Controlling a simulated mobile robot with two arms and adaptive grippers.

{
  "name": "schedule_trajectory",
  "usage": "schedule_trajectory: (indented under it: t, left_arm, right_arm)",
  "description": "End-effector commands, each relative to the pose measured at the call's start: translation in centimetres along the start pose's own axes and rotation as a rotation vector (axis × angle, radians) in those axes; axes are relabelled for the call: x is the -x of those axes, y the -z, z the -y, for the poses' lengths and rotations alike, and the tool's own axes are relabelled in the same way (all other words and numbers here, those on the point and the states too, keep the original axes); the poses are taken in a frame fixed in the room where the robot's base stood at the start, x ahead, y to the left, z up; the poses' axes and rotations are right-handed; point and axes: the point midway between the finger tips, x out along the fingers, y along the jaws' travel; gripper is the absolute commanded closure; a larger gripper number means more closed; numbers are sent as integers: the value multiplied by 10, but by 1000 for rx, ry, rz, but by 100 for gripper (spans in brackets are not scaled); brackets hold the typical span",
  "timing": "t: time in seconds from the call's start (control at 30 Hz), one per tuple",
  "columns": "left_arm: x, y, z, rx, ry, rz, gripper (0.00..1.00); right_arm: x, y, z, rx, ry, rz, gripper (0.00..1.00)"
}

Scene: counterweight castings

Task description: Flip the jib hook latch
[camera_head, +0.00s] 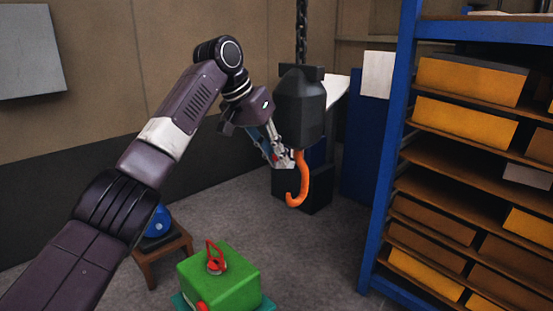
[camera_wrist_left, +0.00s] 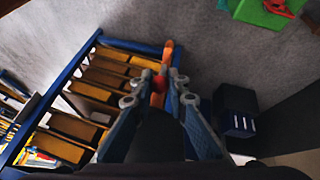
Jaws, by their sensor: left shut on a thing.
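An orange jib hook (camera_head: 301,182) hangs open side to the left below a dark hook block (camera_head: 300,108) on a chain (camera_head: 301,32). My left gripper (camera_head: 284,162) reaches in from the left at the top of the hook, just under the block. In the left wrist view, the fingertips of my left gripper (camera_wrist_left: 160,86) are closed around a small red piece, which looks like the hook latch (camera_wrist_left: 158,83). The orange hook (camera_wrist_left: 167,52) shows just beyond them. Most of the latch is hidden by the fingers. My right gripper is in neither view.
A blue rounded thing (camera_head: 157,222) sits on a wooden stool (camera_head: 164,252) to the left. Blue shelving (camera_head: 388,160) with yellow bins fills the right side. Grey floor lies between.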

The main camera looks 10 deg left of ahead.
Motion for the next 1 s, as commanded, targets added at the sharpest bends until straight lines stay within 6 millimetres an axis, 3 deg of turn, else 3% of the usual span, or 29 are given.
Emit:
schedule_trajectory:
  t: [0.97, 1.0]
  left_arm:
    - [2, 2, 0, 11, 19, 75, 100]
    - [2, 2, 0, 11, 19, 75, 82]
  right_arm:
    - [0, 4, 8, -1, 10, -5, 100]
    - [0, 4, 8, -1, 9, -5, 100]
